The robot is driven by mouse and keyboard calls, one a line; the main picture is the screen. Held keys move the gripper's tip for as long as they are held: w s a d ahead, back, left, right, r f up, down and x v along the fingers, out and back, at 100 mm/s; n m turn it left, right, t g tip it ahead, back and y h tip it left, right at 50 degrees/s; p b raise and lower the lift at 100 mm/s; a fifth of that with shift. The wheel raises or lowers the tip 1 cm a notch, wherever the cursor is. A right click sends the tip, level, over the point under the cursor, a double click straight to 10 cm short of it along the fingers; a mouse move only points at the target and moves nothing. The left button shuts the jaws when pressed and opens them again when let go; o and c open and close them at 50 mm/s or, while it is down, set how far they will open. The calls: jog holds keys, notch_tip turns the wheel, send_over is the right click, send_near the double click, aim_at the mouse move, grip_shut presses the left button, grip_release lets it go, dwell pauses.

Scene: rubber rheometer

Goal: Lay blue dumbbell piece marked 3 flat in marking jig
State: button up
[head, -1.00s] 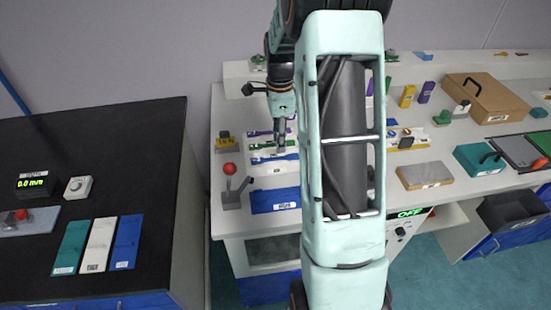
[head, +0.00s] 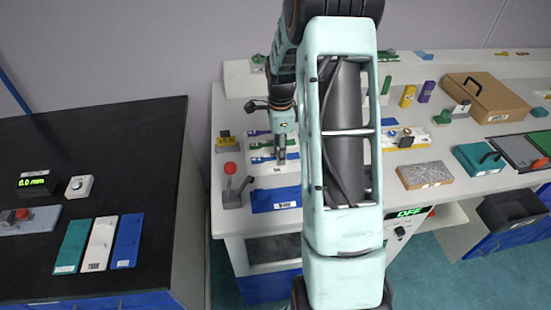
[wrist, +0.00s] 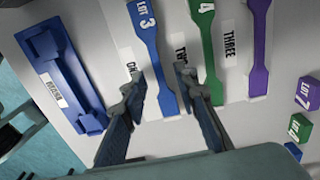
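The blue dumbbell piece (wrist: 153,50), marked LOT 3, lies on the pale bench; it also shows in the head view (head: 262,159). My gripper (wrist: 158,80) is open, its fingers on either side of the piece's narrow part in the picture. I cannot tell how high the fingertips are or whether they touch it. In the head view my gripper (head: 281,162) is over the piece's right part. A blue block with a recess (wrist: 60,75), apparently the marking jig, lies to the left in the wrist view and towards the bench's front in the head view (head: 262,199).
A green dumbbell piece (wrist: 208,55) marked 4 and a purple one (wrist: 259,50) lie beside the blue piece. A red-knobbed lever device (head: 231,185) stands left of the jig. Small blue and green blocks (wrist: 299,127) lie near the row's end.

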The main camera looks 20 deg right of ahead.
jog(key=shift+f, duration=0.1)
dwell(0.3)
grip_shut()
jog(key=shift+r, duration=0.55)
notch_tip(320, 180, up, 3)
jog(key=s+a+r+b, duration=0.1)
jog(key=s+r, duration=0.8)
jog(key=s, duration=0.5)
jog(key=a+f, duration=0.1)
jog(key=f, duration=0.1)
jog(key=w+f+p, duration=0.1)
jog(key=f, duration=0.1)
jog(key=a+f, duration=0.1)
jog(key=f, duration=0.1)
jog(key=shift+w+a+f+p, duration=0.1)
jog(key=shift+w+a+p, duration=0.2)
jog(key=shift+w+p, duration=0.05)
